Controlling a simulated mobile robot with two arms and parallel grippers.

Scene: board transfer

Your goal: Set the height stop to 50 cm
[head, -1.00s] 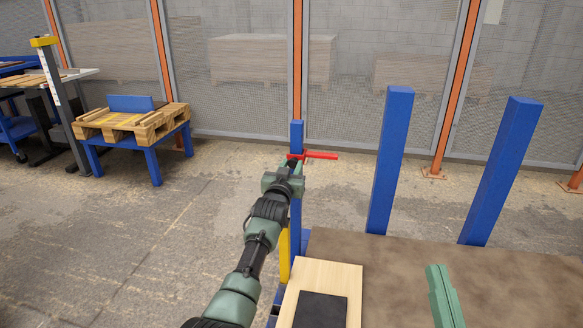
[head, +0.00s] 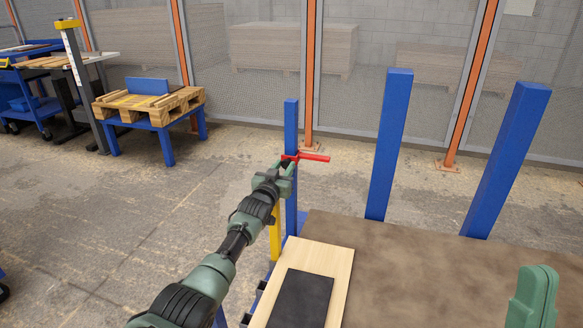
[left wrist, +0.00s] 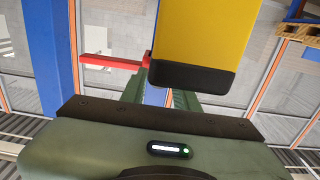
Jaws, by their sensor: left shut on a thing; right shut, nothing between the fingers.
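The red height stop (head: 312,157) sits on a thin blue post (head: 291,125), and its bar points right. My left gripper (head: 287,168) is at the post and shut on the stop. In the left wrist view the red bar (left wrist: 108,62) shows at the left of my fingers; a yellow part with a black end (left wrist: 205,40) hides much of them. That yellow part stands beside the post, below my gripper, in the head view (head: 276,232). I cannot read any scale on this post. My right gripper (head: 534,295) is shut and empty at the lower right.
A brown table (head: 415,270) carries a pale board with a dark panel (head: 302,298) at its left end. Two thick blue posts (head: 391,140) stand behind it. A pallet on a blue stand (head: 168,125) and a yellow-topped scale post (head: 75,70) are far left. Open floor lies between.

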